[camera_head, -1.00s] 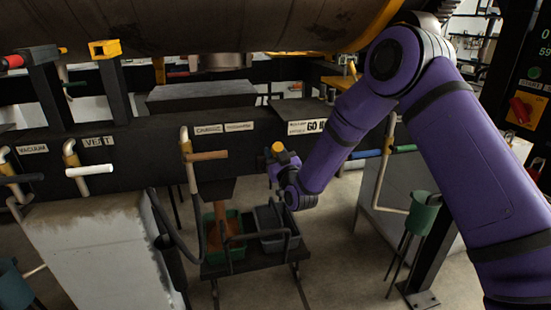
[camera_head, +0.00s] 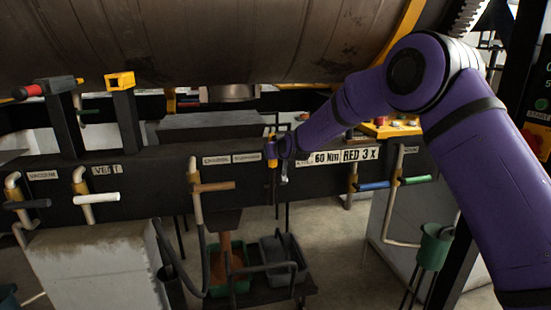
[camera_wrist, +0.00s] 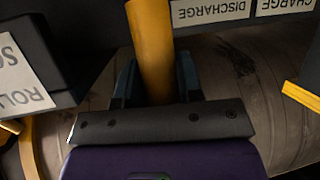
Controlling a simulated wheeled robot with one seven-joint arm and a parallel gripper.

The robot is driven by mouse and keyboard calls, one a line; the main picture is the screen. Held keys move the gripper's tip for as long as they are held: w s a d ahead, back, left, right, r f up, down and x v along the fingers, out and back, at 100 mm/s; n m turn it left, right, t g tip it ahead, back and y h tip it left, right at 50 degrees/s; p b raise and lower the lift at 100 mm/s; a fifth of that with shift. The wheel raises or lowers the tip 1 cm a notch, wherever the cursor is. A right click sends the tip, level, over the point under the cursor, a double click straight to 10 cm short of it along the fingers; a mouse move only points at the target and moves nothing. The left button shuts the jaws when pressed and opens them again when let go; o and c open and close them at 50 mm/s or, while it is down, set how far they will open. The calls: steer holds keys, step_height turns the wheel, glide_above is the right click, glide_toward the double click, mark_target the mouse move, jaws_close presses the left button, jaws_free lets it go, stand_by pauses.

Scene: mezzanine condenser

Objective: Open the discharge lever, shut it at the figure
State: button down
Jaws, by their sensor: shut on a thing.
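In the wrist view a yellow lever handle (camera_wrist: 150,40) runs between the two dark fingers of my gripper (camera_wrist: 155,82), which is shut on it. An upside-down DISCHARGE plate (camera_wrist: 212,12) shows beside it. In the head view my gripper (camera_head: 273,148) is at the dark beam, right of two small label plates, with the yellow handle (camera_head: 271,158) upright at it. Left of it, a reddish-brown column (camera_head: 225,250) hangs below a chute into a green bin (camera_head: 240,284). A display (camera_head: 547,75) at the right edge is cut off; its full figure cannot be read.
A grey bin (camera_head: 284,262) stands beside the green one. Brown (camera_head: 214,187), white (camera_head: 97,197) and blue (camera_head: 374,185) handles stick out along the beam. A large drum (camera_head: 220,40) hangs above. Signs read 60 MIN (camera_head: 326,157) and RED 3 X (camera_head: 360,154).

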steer(key=shift+w+a+r+g+h, duration=0.1)
steer(key=shift+w+a+g+h, duration=0.1)
steer(key=shift+w+g, duration=0.4)
steer(key=shift+w+a+r+g+h, duration=0.1)
steer(key=shift+w+a+g+h, duration=0.1)
steer(key=shift+w, duration=0.65)
steer(key=shift+r, duration=0.1)
steer(key=c, duration=0.8)
jaws_free()
steer(key=shift+w, duration=0.1)
steer(key=v, duration=1)
steer(key=shift+s+d, duration=0.15)
steer(key=shift+s, duration=0.15)
